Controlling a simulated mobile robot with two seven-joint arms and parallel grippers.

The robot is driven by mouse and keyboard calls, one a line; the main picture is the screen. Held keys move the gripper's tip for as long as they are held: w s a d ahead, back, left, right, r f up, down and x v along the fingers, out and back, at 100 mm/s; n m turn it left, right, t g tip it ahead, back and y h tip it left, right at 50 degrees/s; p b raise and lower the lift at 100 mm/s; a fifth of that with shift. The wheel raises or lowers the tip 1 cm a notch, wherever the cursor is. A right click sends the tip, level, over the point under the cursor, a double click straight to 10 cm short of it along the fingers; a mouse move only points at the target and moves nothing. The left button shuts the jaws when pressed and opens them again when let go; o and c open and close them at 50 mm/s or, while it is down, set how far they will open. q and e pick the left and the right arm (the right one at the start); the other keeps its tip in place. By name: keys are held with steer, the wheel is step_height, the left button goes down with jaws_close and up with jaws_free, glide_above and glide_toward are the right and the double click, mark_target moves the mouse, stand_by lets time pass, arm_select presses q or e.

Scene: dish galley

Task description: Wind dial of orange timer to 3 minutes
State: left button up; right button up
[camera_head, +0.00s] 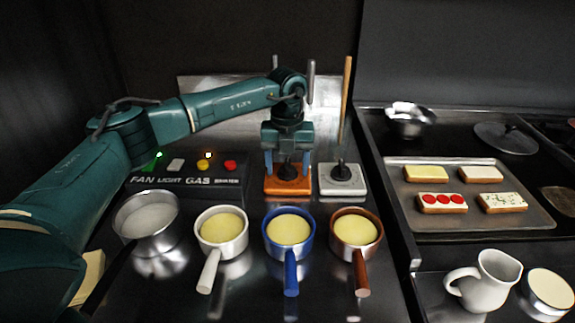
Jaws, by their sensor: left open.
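The orange timer (289,187) sits on the dark counter, behind the blue-handled pan. It has a dark dial (288,171) on top. My left gripper (288,162) points straight down over the timer, its open fingers on either side of the dial. I cannot tell whether the fingers touch the dial. The gripper partly covers the dial and the timer's back, so the dial's setting cannot be read. My right gripper is not in view.
A white timer (342,188) stands just right. Pans with white (211,264), blue (291,275) and brown (361,275) handles stand in front. A switch panel (180,189) is left. A toast tray (418,222) and a white jug (488,285) are at right.

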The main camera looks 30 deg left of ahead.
arm_select(q)
steer(key=shift+f, duration=0.45)
steer(key=c, duration=1)
